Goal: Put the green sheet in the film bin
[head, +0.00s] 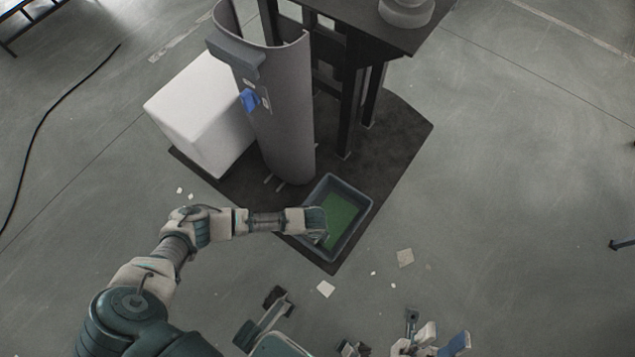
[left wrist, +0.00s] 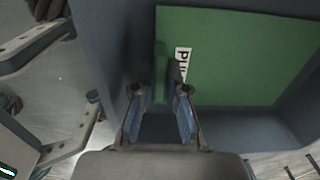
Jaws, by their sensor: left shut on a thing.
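The film bin (head: 361,203) is a dark blue-grey open tray on the floor mat. The green sheet (head: 341,218) lies inside its walls. In the left wrist view the sheet (left wrist: 235,60) shows flat and green, with a white printed label partly hidden by a finger. My left gripper (left wrist: 160,95) reaches into the bin from the left, shut on a green edge of the sheet. In the head view its fingers are mostly hidden behind its own wrist. My right gripper (head: 433,333) is at the bottom edge, apart from the bin, its fingers spread and nothing seen between them.
A grey curved column cover (head: 285,120) stands behind the bin, beside a white block (head: 203,115). A dark frame with a table top (head: 400,30) is at the back. Pale scraps (head: 326,289) lie on the floor in front.

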